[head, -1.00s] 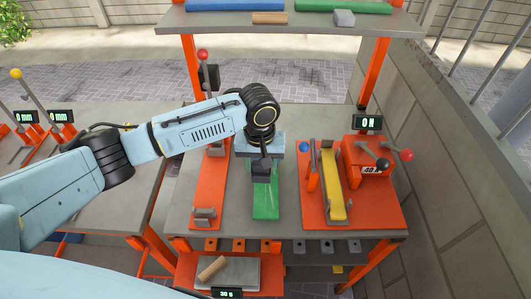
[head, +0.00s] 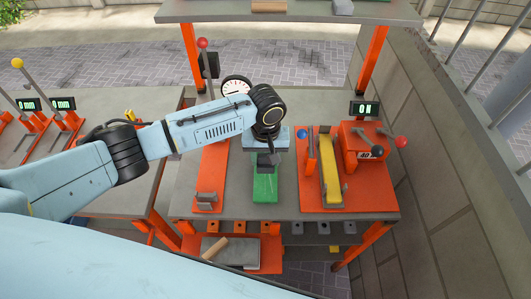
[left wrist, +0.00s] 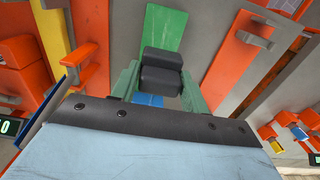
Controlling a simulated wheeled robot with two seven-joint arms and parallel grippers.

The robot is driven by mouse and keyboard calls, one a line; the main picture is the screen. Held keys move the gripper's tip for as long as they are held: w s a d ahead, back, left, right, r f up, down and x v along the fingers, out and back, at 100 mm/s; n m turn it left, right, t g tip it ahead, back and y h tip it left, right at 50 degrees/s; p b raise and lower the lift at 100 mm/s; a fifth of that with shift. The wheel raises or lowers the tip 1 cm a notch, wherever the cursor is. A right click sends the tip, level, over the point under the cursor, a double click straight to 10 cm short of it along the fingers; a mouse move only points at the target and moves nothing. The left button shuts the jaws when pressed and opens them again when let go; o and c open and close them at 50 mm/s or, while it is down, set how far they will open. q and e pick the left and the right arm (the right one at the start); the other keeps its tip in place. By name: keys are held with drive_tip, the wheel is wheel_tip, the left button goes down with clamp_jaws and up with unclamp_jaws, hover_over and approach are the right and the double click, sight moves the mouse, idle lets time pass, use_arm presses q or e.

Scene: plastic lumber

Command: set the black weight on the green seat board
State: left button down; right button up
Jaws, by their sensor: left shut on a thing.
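The green seat board (head: 264,189) lies on the middle of the grey bench, its far end hidden under my left arm. My left gripper (head: 267,159) points down over its far part. It is shut on the black weight (head: 265,167), a small dark block partly hidden by the gripper. In the left wrist view the weight (left wrist: 162,78) shows in front of the green board (left wrist: 166,25), between two green side pieces. I cannot tell whether the weight touches the board. My right gripper is not in view.
An orange plate with a yellow bar (head: 330,172) and ball-topped levers stands at right. A left orange plate (head: 209,180) lies close to the board. A round dial (head: 236,88) stands behind the arm. A lower tray holds a grey slab (head: 240,250) and a wooden block (head: 215,247).

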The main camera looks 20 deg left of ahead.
use_arm(q)
drive_tip(key=shift+f+b, duration=1)
drive_tip(key=shift+f, duration=1.55)
drive_tip(key=shift+f+b, duration=0.4)
drive_tip(key=shift+f, duration=1.05)
drive_tip(key=shift+c, duration=1.2)
unclamp_jaws()
drive_tip(key=shift+s+f, duration=0.1)
wheel_tip(320, 180, up, 5)
drive_tip(key=p, duration=0.6)
drive_tip(key=shift+r+p, duration=0.55)
drive_tip(key=shift+r, duration=0.55)
drive_tip(key=shift+f, duration=0.1)
